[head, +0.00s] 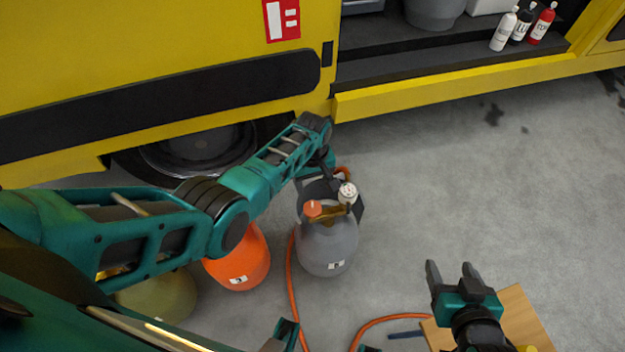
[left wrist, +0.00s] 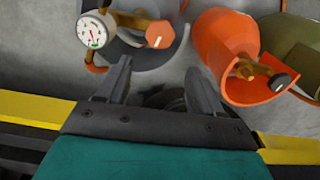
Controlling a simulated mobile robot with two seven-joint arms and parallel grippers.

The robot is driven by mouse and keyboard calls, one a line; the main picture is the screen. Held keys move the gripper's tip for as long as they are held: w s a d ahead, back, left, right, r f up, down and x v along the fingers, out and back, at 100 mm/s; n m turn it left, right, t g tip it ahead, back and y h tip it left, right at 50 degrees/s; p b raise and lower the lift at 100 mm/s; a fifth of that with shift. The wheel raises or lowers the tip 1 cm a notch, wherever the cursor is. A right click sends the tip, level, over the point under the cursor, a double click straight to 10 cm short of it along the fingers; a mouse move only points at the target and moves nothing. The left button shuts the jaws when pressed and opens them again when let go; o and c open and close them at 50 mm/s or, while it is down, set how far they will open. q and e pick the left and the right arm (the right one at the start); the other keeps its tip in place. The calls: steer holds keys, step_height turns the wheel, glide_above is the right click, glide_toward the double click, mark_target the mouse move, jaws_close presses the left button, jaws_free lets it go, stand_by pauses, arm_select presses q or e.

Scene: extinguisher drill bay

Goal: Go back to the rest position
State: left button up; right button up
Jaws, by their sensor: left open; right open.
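My left gripper (left wrist: 160,78) is open in the left wrist view, with nothing between its two dark fingers. Its fingers point toward the grey cylinder (head: 328,248), which carries a white gauge (head: 347,193) and an orange knob (head: 313,209). The gauge (left wrist: 97,30) and knob (left wrist: 160,34) are just beyond the fingertips in the left wrist view. In the head view the left arm reaches over to the cylinder's far side, and its fingers are partly hidden there; I cannot tell whether they touch it. My right gripper (head: 452,268) is open and empty at the lower right.
An orange cylinder (head: 240,262) and an olive one (head: 160,298) stand left of the grey one, partly under my left arm. An orange hose (head: 291,290) lies on the floor. A wooden board (head: 520,312) is by my right gripper. The yellow vehicle (head: 150,50) stands behind; right floor is clear.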

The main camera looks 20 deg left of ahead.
stand_by(0.3)
arm_select(q)
steer(key=s+a+m+t+p, duration=0.1)
steer(key=s+a+m+t, duration=0.4)
steer(key=s, duration=0.4)
steer(key=s+d+r+m+t+h, duration=0.1)
steer(key=s+r+m+t, duration=0.3)
steer(key=s+r, duration=0.4)
step_height(320, 180, up, 3)
steer(key=shift+d+r+m+t+h+p, duration=0.2)
steer(key=shift+d+m+t+h+p, duration=0.15)
steer(key=shift+t+h, duration=0.4)
